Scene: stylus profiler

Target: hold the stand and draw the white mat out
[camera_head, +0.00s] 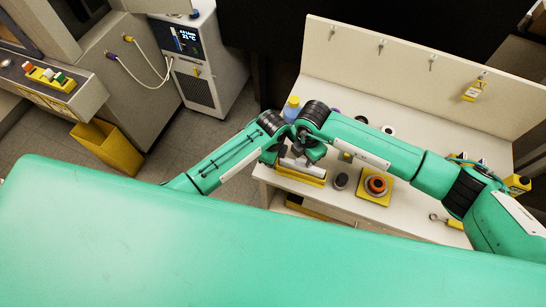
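My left arm comes in from the left and my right arm from the right, and they meet over the near left corner of the bench. My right gripper (301,157) is above a low yellow block with a pale top (301,176). My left gripper (281,158) is close beside it, partly hidden by the arm links. I cannot tell whether either one is open or touching anything. No stand or white mat can be picked out for certain; the pale piece on the yellow block may be the mat.
The pale bench (335,205) has a back panel with hooks and a yellow tag (474,91). A yellow square with an orange and black ring (376,186) and a dark round piece (340,181) stand to the right.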

